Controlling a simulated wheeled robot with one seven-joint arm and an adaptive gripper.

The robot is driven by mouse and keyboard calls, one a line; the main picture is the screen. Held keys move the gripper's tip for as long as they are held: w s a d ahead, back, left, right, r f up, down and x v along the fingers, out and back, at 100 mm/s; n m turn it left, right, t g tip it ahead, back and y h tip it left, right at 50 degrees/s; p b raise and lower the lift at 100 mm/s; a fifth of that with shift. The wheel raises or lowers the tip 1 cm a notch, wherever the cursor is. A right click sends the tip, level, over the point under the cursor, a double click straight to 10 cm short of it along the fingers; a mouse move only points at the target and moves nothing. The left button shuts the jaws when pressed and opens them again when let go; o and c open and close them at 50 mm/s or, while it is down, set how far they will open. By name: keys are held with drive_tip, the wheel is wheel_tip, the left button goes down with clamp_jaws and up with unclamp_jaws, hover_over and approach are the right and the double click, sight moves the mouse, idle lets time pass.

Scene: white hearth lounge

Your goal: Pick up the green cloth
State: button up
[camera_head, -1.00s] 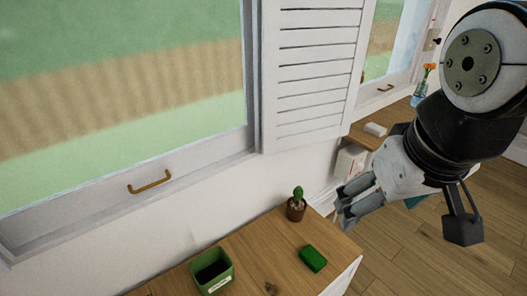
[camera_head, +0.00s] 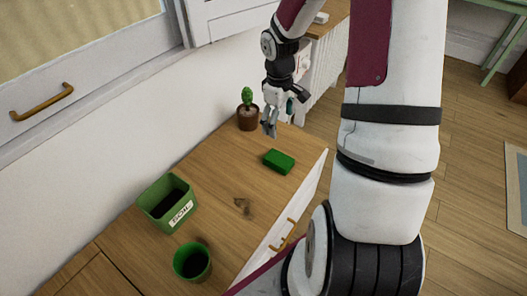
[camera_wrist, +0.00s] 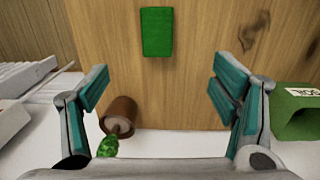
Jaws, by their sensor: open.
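The green cloth (camera_head: 279,161) is a small, flat, rectangular block-like piece lying on the wooden cabinet top, near its right end. It also shows in the wrist view (camera_wrist: 157,32), at the top centre, ahead of the fingers and between their lines. My gripper (camera_head: 270,130) is above the cabinet top, near the cactus and to the back left of the cloth, apart from it. In the wrist view my gripper (camera_wrist: 160,92) has its two teal-padded fingers spread wide with nothing between them.
A potted cactus (camera_head: 247,110) stands close beside my gripper, at the wall side. A green labelled box (camera_head: 167,204) and a green cup (camera_head: 192,262) stand to the left on the wooden cabinet top (camera_head: 225,165). The wood around the cloth is clear.

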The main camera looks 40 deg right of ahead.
drive_tip(key=b, duration=0.5)
hover_over(279, 159)
drive_tip(key=shift+y, duration=0.4)
wheel_tip(279, 159, down, 14)
drive_tip(key=shift+f, duration=0.25)
drive_tip(key=shift+f+b, duration=1.35)
drive_tip(key=shift+f, duration=1.6)
drive_tip(key=shift+r, duration=0.1)
drive_tip(key=shift+c, duration=0.2)
drive_tip(key=c, duration=1.3)
drive_tip(key=shift+r, duration=0.1)
